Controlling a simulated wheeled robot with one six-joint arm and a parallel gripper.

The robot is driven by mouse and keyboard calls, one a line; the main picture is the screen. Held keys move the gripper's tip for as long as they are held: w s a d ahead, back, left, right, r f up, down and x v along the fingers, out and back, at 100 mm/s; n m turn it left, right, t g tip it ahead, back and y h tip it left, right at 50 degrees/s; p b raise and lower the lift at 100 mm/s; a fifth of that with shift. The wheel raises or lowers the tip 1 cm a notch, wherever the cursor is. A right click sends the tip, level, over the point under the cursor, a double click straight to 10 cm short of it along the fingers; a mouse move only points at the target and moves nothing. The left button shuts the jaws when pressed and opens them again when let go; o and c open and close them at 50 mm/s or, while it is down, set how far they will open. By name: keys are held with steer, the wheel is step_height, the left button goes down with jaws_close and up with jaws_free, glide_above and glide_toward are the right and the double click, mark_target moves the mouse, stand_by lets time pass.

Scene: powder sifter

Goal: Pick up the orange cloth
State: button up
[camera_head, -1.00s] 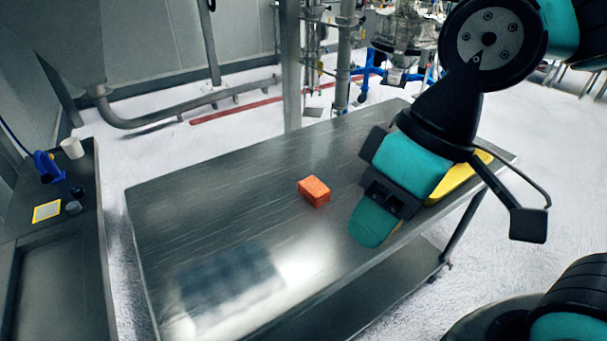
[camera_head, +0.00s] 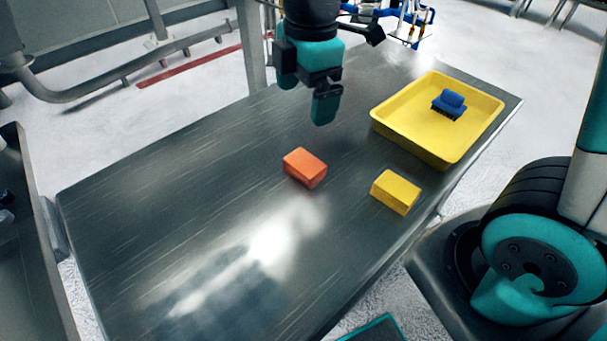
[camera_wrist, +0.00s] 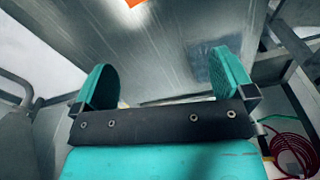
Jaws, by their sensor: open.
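The orange cloth (camera_head: 304,167) is a small folded block lying on the metal table, near the middle of the head view. In the wrist view only part of it (camera_wrist: 136,3) shows at the top edge, cut off by the frame. My gripper (camera_head: 318,98) is above the table, beyond the cloth and apart from it. In the wrist view its two teal fingers (camera_wrist: 163,82) are spread wide with nothing between them.
A yellow folded cloth (camera_head: 396,191) lies right of the orange one. A yellow tray (camera_head: 393,127) holding a blue brush (camera_head: 449,103) stands at the table's right end. The metal table (camera_head: 150,220) is bare on the left. Red hose (camera_wrist: 291,150) shows low right in the wrist view.

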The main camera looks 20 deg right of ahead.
step_height(320, 180, down, 3)
steer(key=w+n, duration=0.3)
glide_above(304, 162)
steer(key=shift+h, duration=0.4)
steer(key=f, duration=1.1)
steer(key=shift+s+a+f, duration=0.15)
steer(key=shift+s+a, duration=0.1)
steer(key=shift+w+d+f+p, duration=0.15)
steer(key=shift+f+p, duration=0.25)
steer(key=shift+f, duration=1.05)
steer(key=shift+w+d+f+p, duration=0.1)
steer(key=shift+f+p, duration=0.3)
steer(key=shift+f, duration=1.05)
steer(key=c, duration=0.6)
steer(key=shift+c, duration=0.2)
steer(key=shift+r, duration=0.1)
step_height(304, 162, up, 20)
steer(key=b, duration=0.1)
steer(key=shift+o, duration=0.5)
